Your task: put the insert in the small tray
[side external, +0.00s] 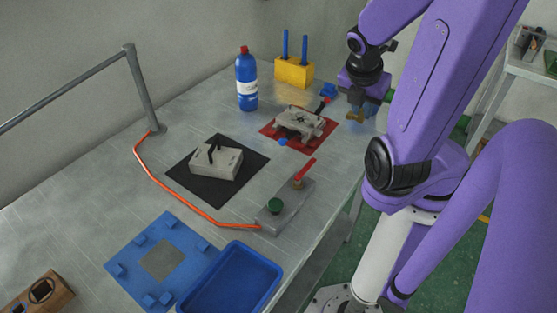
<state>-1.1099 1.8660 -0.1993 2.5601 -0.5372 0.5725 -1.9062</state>
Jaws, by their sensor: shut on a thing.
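My gripper (357,108) hangs at the far right end of the table, to the right of the red mat. It is shut on a small brass-coloured piece (355,117), which looks like the insert. The piece is small in the picture and partly hidden by the fingers. A blue patch shows just behind the gripper, but I cannot tell what it is. An empty blue tray (266,258) with raised walls lies at the near edge of the table, far from my gripper.
A metal mould (299,122) sits on a red mat (270,131). A grey block (216,164) lies on a black mat (186,180). A blue bottle (246,85) and a yellow holder (293,72) with blue rods stand behind. An orange hose (170,188) runs to a grey control box (286,205).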

